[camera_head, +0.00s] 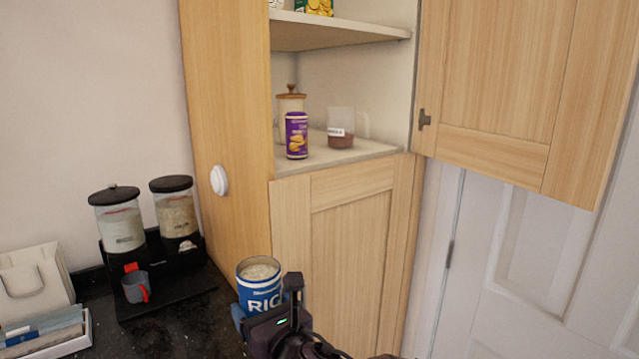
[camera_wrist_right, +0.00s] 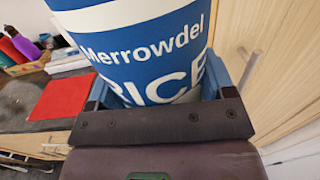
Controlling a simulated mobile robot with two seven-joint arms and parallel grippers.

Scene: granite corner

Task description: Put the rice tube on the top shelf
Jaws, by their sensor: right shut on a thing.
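The rice tube (camera_head: 260,285) is a blue and white cylinder with "RICE" lettering, upright at the bottom middle of the head view. My right gripper (camera_head: 268,318) is shut on it, its fingers around the tube's sides. In the right wrist view the tube (camera_wrist_right: 140,45) fills the top middle between the fingers. Whether its base touches the counter is hidden. The cabinet's top shelf (camera_head: 335,30) is at the top of the head view, with small packages partly cut off by the frame. My left gripper is not in view.
A lower shelf (camera_head: 370,151) holds a purple tube (camera_head: 296,135), a lidded jar and a clear measuring cup (camera_head: 341,128). The cabinet door (camera_head: 520,90) stands open at right. Two dispensers (camera_head: 118,222) stand on the dark counter (camera_head: 190,325) at left, near a grey cup (camera_head: 136,287).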

